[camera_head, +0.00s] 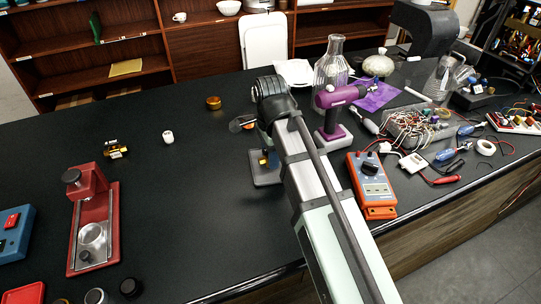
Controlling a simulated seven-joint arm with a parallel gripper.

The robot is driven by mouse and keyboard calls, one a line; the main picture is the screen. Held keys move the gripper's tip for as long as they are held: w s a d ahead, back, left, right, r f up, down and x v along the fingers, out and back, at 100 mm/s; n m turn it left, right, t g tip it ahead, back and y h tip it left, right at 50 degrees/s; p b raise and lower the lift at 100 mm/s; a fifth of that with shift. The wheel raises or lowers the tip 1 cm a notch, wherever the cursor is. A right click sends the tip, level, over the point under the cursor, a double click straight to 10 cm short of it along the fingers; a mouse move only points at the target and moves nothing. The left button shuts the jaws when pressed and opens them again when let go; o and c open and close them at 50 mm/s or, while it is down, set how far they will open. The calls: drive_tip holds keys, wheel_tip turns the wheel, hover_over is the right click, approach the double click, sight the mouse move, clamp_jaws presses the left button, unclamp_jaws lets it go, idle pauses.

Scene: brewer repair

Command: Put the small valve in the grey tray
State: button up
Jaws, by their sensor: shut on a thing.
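The grey tray (266,182) lies flat on the dark bench, left of my arm, which covers part of it. My gripper (266,155) points down below my wrist, over the tray area, and is mostly hidden by my own arm. It is shut on a small brass-and-blue piece (263,160), which looks like the small valve. The piece is seen over the tray; I cannot tell whether it touches the tray floor.
A purple tool (338,98) and a glass flask (331,65) stand close behind and right. An orange meter (371,185) is right of my arm. A brass part (116,149), a white piece (168,137) and a red stand (93,220) are left.

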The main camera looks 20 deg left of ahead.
drive_tip(key=shift+f, duration=0.3)
drive_tip(key=shift+f, duration=0.1)
drive_tip(key=o, duration=1.1)
drive_tip(key=shift+o, duration=0.2)
wheel_tip(320, 180, up, 12)
drive_tip(key=shift+r, duration=0.15)
